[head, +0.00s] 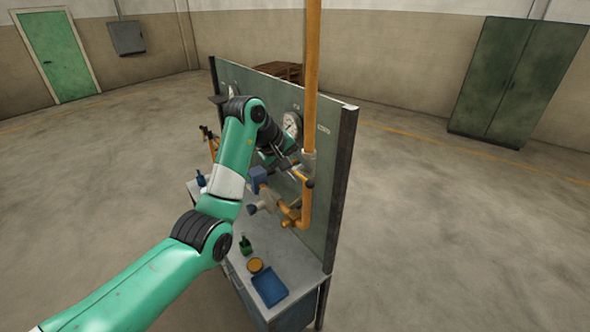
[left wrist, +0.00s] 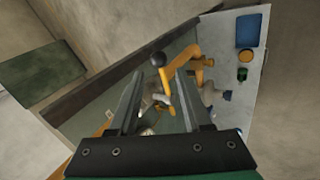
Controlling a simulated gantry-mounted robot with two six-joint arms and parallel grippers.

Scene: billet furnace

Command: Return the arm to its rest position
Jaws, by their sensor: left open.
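My left arm (head: 228,160) reaches in from the lower left to the panel. Its gripper (head: 292,170) is near the yellow pipe, small and partly hidden by the arm. In the left wrist view the two dark fingers (left wrist: 157,90) are spread apart. A yellow lever with a black ball knob (left wrist: 158,59) shows in the gap between the fingers; whether the fingers touch it, I cannot tell. The knob also shows in the head view (head: 310,183), close to the gripper. My right gripper is out of view.
A grey-green panel (head: 340,170) with a gauge (head: 292,126) and a vertical yellow pipe (head: 312,70) rises behind a workbench (head: 305,272). On the bench are a blue tray (head: 269,288), a yellow round item (head: 255,265) and a green item (head: 245,245). Open floor surrounds it.

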